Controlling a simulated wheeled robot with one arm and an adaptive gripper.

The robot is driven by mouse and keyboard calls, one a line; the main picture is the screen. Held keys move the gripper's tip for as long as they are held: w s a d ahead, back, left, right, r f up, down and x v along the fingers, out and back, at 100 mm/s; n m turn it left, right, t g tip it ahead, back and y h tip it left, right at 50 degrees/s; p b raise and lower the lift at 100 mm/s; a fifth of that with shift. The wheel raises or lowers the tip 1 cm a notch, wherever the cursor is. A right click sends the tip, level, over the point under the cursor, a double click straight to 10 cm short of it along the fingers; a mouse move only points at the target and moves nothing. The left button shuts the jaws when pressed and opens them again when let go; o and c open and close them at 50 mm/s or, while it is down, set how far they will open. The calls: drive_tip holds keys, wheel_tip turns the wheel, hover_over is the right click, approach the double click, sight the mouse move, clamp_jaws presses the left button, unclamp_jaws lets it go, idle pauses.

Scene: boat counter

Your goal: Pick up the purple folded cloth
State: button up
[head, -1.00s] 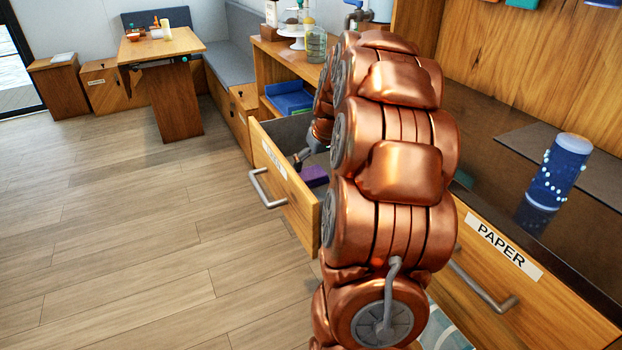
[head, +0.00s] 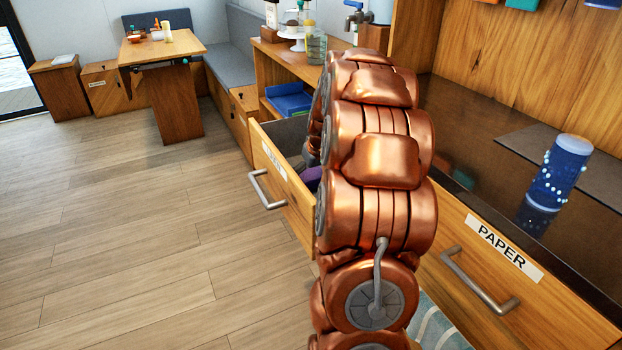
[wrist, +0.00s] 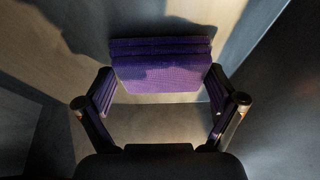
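The purple folded cloth (wrist: 160,66) lies inside the open drawer, its folded layers showing in the wrist view. In the head view only a small purple part of the cloth (head: 312,178) shows beside my arm. My gripper (wrist: 160,84) is open. Its two fingers stand apart near the left and right ends of the cloth's near edge, with nothing held between them. Whether the fingertips touch the cloth I cannot tell. My arm hides most of the gripper in the head view.
The open drawer (head: 285,190) has wooden walls and a metal handle. A shut drawer labelled PAPER (head: 490,265) is to its right. A blue tray (head: 288,102) sits on a shelf beyond. The floor at left is clear.

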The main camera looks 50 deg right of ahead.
sight(312, 175)
drive_tip(key=c, duration=0.3)
drive_tip(key=shift+r, duration=0.1)
wheel_tip(312, 175, up, 10)
drive_tip(key=shift+f, duration=0.1)
idle(0.4)
